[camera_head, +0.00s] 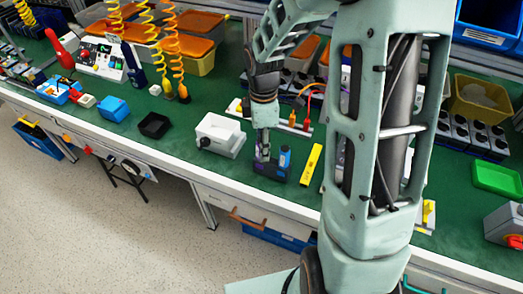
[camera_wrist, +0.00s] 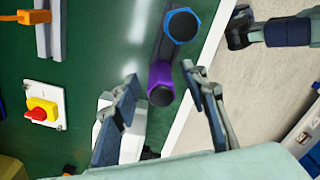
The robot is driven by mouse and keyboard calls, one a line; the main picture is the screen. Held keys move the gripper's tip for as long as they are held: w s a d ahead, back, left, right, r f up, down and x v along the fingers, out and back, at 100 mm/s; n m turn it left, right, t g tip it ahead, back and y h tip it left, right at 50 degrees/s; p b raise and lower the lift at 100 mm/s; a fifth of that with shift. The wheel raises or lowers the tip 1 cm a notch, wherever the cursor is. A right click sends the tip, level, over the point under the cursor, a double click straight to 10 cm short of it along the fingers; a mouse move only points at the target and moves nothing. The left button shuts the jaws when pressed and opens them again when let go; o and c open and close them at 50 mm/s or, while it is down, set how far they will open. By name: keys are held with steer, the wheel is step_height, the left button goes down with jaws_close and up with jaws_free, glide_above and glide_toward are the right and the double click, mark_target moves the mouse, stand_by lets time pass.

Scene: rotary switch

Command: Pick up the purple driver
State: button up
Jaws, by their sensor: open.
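The purple driver (camera_wrist: 161,82) stands in a dark holder (camera_wrist: 168,48), seen end-on in the wrist view. A blue driver (camera_wrist: 181,26) stands beside it in the same holder. In the head view the holder (camera_head: 272,173) is near the front edge of the green bench, with the blue driver (camera_head: 285,157) at its right. My gripper (camera_wrist: 159,74) is open, with one finger on each side of the purple driver. No clear contact shows. In the head view my gripper (camera_head: 263,145) points down over the holder's left part and largely hides the purple driver.
A white box with a black knob (camera_head: 220,135) stands close left of the holder. A yellow bar (camera_head: 312,164) lies to its right. A red and yellow switch (camera_wrist: 42,110) shows in the wrist view. The bench front edge (camera_head: 265,195) is close.

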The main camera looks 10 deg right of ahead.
steer(key=shift+f, duration=0.35)
steer(key=shift+c, duration=0.4)
jaws_close()
